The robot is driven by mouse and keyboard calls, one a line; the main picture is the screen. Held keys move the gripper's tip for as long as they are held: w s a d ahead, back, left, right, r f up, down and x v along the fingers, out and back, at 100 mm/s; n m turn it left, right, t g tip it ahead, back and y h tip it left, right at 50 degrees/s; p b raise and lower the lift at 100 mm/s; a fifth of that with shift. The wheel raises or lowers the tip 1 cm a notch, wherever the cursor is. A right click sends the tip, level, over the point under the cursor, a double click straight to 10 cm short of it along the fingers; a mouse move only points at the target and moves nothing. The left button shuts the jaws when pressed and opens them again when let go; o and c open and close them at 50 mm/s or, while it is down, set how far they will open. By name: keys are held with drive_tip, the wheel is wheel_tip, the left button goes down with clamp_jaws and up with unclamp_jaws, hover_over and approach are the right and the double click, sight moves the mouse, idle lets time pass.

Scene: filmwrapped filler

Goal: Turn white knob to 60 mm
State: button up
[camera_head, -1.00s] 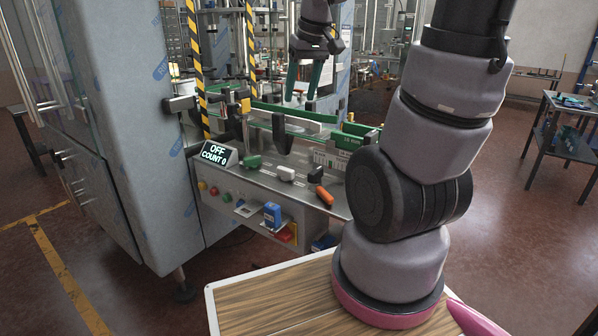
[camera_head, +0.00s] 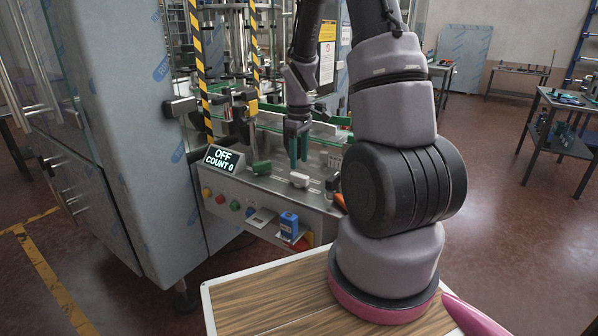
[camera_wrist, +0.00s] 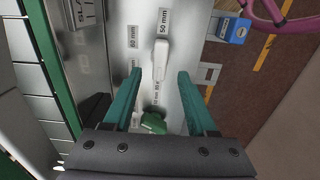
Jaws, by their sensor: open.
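The white knob (camera_head: 299,180) sits on the sloped grey panel (camera_head: 272,186), between a green knob (camera_head: 262,168) and an orange one. In the wrist view the white knob (camera_wrist: 160,58) is a long bar, its far end toward the "50 mm" label (camera_wrist: 163,22). The "60 mm" label (camera_wrist: 133,37) is to its left. My gripper (camera_head: 299,160) points down just above the white knob. In the wrist view its two green fingers (camera_wrist: 158,80) are open, their tips on either side of the knob's near end. I cannot tell whether they touch it.
The orange knob (camera_head: 340,201) is partly behind my arm. The green knob (camera_wrist: 153,123) shows between my fingers in the wrist view. A display (camera_head: 223,159) reads "OFF COUNT 0". Below are buttons and a blue device (camera_head: 288,225). A green guide rail (camera_wrist: 58,85) runs behind the panel.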

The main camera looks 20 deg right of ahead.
sight(299, 175)
drive_tip(key=shift+f, duration=2.4)
clamp_jaws()
